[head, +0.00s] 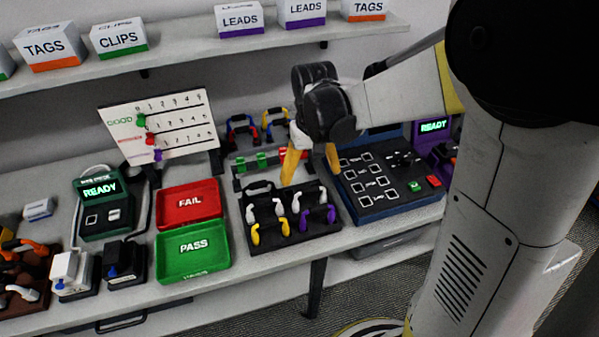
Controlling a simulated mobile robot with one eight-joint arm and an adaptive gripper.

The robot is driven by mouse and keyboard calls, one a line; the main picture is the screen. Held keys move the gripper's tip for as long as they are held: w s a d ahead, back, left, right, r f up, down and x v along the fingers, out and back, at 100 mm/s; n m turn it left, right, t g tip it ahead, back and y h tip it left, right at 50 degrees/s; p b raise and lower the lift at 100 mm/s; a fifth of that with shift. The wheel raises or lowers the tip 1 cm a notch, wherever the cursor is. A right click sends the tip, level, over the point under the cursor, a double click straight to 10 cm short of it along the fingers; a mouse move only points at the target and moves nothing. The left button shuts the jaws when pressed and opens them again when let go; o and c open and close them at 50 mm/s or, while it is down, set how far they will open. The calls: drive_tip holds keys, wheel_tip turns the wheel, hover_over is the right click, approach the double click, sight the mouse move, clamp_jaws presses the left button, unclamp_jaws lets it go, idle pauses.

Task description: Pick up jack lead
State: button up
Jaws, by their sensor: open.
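A black tray (294,236) on the bench holds several short leads. I see a white lead (251,213) at its left, a yellow lead (256,234) at its front left and a purple lead (304,220) at its right. More white ends show behind them. I cannot tell which one is the jack lead. My gripper (311,163) is open, with its yellow fingers apart and pointing down near the back of the tray. It appears empty, and nothing visible is between the fingers. Its height above the bench is hard to judge.
A red FAIL tray (190,201) and a green PASS tray (195,252) stand left of the black tray. A blue test panel (384,183) is close at its right. A rack with looped leads (242,132) stands behind. A shelf (185,48) with boxes runs above.

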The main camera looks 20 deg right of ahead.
sight(311, 188)
drive_tip(key=f, duration=0.1)
drive_tip(key=f+b, duration=0.1)
drive_tip(key=f, duration=0.2)
drive_tip(key=shift+s+d+f, duration=0.1)
drive_tip(key=shift+s+f, duration=0.05)
drive_tip(key=shift+s, duration=0.1)
drive_tip(key=f+b, duration=0.1)
drive_tip(key=f, duration=0.1)
drive_tip(key=f+b, duration=0.2)
drive_tip(key=f, duration=0.1)
drive_tip(key=shift+w+f, duration=0.3)
drive_tip(key=shift+f, duration=0.05)
drive_tip(key=shift+r, duration=0.1)
drive_tip(key=c, duration=0.9)
